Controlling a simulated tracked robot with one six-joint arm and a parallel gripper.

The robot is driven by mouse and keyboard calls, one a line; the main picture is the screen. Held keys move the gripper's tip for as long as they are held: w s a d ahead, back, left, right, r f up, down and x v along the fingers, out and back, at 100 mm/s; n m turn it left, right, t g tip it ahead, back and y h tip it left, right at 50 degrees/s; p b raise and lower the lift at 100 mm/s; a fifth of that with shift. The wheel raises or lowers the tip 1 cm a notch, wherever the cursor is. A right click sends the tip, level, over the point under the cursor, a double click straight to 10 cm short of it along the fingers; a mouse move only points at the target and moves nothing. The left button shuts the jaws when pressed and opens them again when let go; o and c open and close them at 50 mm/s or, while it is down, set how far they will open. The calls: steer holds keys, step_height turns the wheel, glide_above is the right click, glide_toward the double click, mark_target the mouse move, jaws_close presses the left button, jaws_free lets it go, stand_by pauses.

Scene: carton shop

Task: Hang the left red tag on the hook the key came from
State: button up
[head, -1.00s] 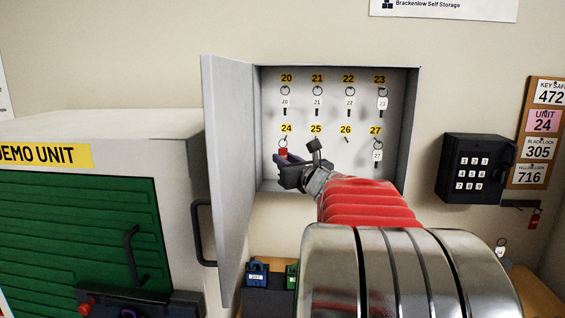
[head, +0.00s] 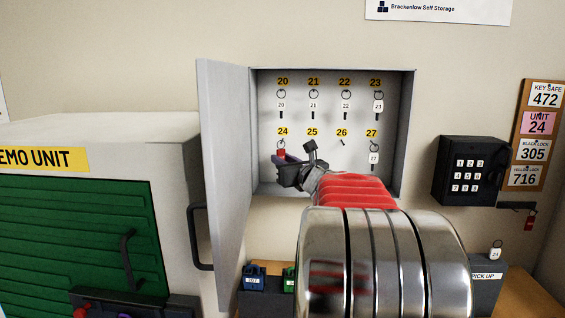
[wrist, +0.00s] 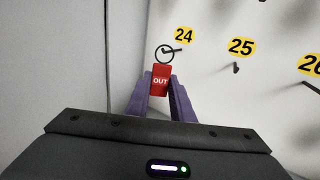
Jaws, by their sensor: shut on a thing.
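My gripper (wrist: 160,92) is shut on a red tag (wrist: 160,80) marked OUT, inside the open key cabinet (head: 411,130). The tag hangs upright between the purple fingers, its ring above it. In the wrist view the ring overlaps the dark hook (wrist: 176,50) under the yellow number 24 (wrist: 183,35). I cannot tell for sure whether the hook passes through the ring. In the head view the red tag (head: 281,155) is small, just below number 24. A key tag (head: 495,254), apparently marked 24, is at the PICK UP box (head: 487,285).
Keys hang on hooks 20 to 23 and 27; hooks 25 (wrist: 236,68) and 26 are bare. The cabinet door (head: 224,180) stands open at the left. Another red tag (head: 529,221) hangs at the right, below the board and beside the keypad box (head: 471,168).

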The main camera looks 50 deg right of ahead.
steer(key=shift+w+d+f, duration=0.25)
steer(key=shift+w+d, duration=0.05)
steer(key=shift+d, duration=0.05)
stand_by(0.6)
steer(key=o, duration=0.9)
steer(key=shift+s, duration=0.1)
steer(key=v, duration=1.3)
steer(key=shift+s+a, duration=0.25)
steer(key=shift+s, duration=0.05)
